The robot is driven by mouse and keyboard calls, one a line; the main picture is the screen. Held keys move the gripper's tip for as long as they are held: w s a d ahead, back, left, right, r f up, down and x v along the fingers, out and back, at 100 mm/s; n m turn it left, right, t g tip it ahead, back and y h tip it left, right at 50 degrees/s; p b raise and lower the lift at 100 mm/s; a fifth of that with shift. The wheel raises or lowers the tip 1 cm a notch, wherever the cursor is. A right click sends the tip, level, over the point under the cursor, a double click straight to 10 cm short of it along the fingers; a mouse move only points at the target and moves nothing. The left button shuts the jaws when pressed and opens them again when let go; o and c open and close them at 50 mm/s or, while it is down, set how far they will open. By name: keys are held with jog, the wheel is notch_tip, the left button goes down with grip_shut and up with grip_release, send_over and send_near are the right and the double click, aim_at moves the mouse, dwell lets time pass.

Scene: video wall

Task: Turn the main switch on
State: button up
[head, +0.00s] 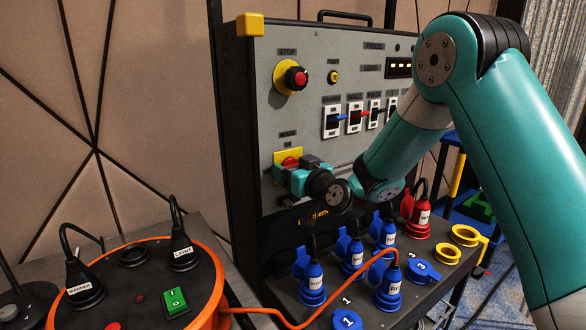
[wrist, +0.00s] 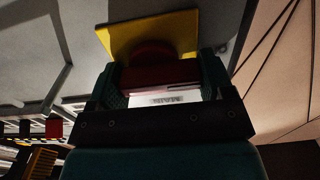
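The main switch has a red knob on a yellow plate, under a "MAIN" label at the lower left of the grey panel. In the head view its red knob (head: 291,161) shows just above my gripper (head: 300,170), which covers the rest. In the wrist view the red handle (wrist: 160,77) lies between the two fingers of my gripper (wrist: 163,88), with the yellow plate (wrist: 122,38) behind. The handle fills the space between the fingers with no clear gap, so my gripper looks shut on it. A white label (wrist: 165,100) shows in front of the handle.
Above are a red stop button (head: 296,78) and several small toggle switches (head: 333,121). Below, several blue plugs (head: 312,283) and a red plug (head: 418,217) stand on a ledge. An orange cable reel (head: 215,285) with black plugs is at the lower left.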

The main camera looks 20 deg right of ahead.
jog(key=shift+m, duration=0.3)
jog(key=shift+c, duration=0.3)
jog(key=m, duration=0.3)
jog(key=shift+d+r+m, duration=0.1)
jog(key=shift+m, duration=0.3)
jog(key=m+p, duration=0.1)
jog(key=m, duration=0.3)
jog(key=shift+d+r+m, duration=0.1)
jog(key=shift+d+m, duration=0.05)
jog(key=shift+m, duration=0.15)
jog(key=m+p, duration=0.1)
jog(key=m, duration=0.3)
jog(key=shift+w+d, duration=0.1)
jog(key=shift+d+m+p, duration=0.15)
jog(key=shift+m+p, duration=0.9)
jog(key=shift+m, duration=1.45)
jog(key=o, duration=0.9)
